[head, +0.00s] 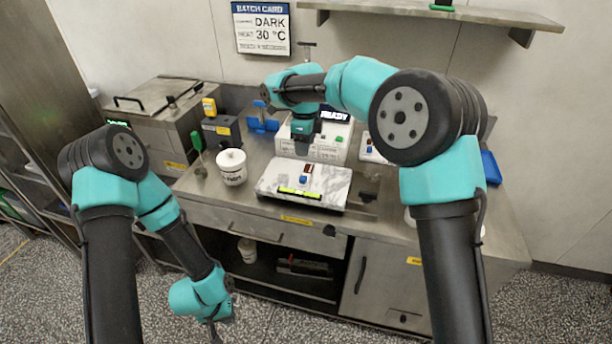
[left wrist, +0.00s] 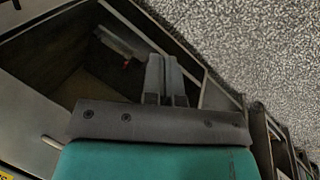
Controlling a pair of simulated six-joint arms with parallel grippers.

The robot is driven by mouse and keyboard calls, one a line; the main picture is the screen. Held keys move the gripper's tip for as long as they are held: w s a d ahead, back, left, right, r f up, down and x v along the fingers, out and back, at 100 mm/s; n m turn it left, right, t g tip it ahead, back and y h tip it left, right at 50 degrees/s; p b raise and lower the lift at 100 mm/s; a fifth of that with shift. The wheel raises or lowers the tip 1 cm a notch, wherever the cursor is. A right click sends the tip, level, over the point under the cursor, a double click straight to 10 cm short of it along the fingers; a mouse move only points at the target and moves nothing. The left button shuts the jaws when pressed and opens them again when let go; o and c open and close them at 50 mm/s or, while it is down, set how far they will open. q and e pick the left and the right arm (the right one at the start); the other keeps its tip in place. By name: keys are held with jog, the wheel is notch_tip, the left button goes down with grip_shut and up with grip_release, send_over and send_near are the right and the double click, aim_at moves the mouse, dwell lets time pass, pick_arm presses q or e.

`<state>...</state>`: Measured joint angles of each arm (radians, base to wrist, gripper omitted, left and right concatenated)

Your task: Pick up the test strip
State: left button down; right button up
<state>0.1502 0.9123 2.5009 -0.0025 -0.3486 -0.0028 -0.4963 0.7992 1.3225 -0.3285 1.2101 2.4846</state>
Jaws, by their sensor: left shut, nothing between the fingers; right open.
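I cannot tell for sure which thing is the test strip. A small dark piece with red and blue parts (head: 306,171) lies on the white marbled slab (head: 332,186) on the bench. A yellow-green bar (head: 299,192) lies along the slab's front. My right gripper (head: 303,144) points down in front of the white READY unit (head: 334,154), behind and above the slab; it is open, its fingertips small and dark. My left gripper (head: 214,332) hangs low in front of the bench, away from the slab. Its fingers are together and empty in the left wrist view (left wrist: 165,75).
A steel lidded machine (head: 158,107) and a dark box with a yellow top part (head: 220,130) stand further left. An open shelf (head: 275,268) is below the bench. My right arm spans over the bench's right half.

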pick_arm(q)
jog(key=c, duration=1.8)
grip_release()
jog(key=o, duration=1)
jog(key=shift+c, duration=0.2)
